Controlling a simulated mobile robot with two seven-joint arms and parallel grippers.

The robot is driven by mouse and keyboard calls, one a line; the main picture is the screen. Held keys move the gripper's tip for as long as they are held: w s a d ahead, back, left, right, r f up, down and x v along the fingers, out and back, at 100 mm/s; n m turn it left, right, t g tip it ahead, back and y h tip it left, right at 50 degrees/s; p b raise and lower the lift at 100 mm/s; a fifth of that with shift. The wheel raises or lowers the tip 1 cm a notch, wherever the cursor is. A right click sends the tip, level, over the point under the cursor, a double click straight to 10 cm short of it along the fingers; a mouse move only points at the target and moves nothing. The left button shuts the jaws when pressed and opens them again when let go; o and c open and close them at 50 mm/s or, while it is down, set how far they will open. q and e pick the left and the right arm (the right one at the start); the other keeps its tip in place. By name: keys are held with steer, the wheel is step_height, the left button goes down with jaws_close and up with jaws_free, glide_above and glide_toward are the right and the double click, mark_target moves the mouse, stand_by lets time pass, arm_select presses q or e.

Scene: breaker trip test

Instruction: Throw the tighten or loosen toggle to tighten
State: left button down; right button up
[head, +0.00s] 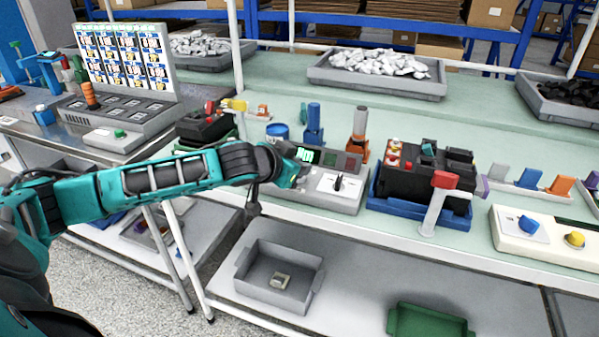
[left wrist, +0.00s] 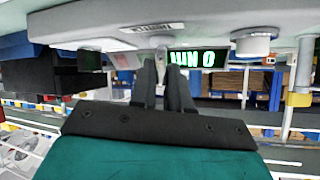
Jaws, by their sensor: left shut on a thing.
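The test console (head: 330,203) is a grey box on the bench, with a lit green display (head: 305,155) and a black pointer knob (head: 338,183) on a white plate. My left gripper (head: 296,175) is at its left front part. In the left wrist view, its two dark fingers (left wrist: 164,68) are shut on a small pale toggle (left wrist: 158,42) on the console face, beside the lit display (left wrist: 195,58). In the head view my arm hides the toggle. Its throw direction and markings cannot be read. My right gripper is out of view.
A black breaker in a blue tray (head: 415,211) and a red-handled lever (head: 440,195) stand right of the console. Blue and orange tools (head: 314,125) stand behind it. A grey bin (head: 255,290) is on the lower shelf.

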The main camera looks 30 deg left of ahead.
arm_select(q)
steer(key=shift+s+d+f+t+b, duration=0.1)
steer(key=shift+s+f+t+b, duration=0.1)
steer(key=shift+f+t+b, duration=0.3)
steer(key=shift+s+b, duration=0.1)
steer(key=shift+b, duration=0.35)
steer(key=shift+s+r+t+b, duration=0.1)
steer(key=shift+r+t+b, duration=0.05)
steer(key=shift+t+b, duration=0.4)
steer(key=shift+r+b, duration=0.1)
steer(key=shift+b, duration=0.2)
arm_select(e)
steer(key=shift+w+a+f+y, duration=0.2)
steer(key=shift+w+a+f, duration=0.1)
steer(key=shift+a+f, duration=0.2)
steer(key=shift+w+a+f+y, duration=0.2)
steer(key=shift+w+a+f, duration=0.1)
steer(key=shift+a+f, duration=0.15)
arm_select(q)
steer(key=shift+r, duration=0.1)
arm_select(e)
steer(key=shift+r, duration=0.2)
arm_select(q)
steer(key=c, duration=1.1)
jaws_free()
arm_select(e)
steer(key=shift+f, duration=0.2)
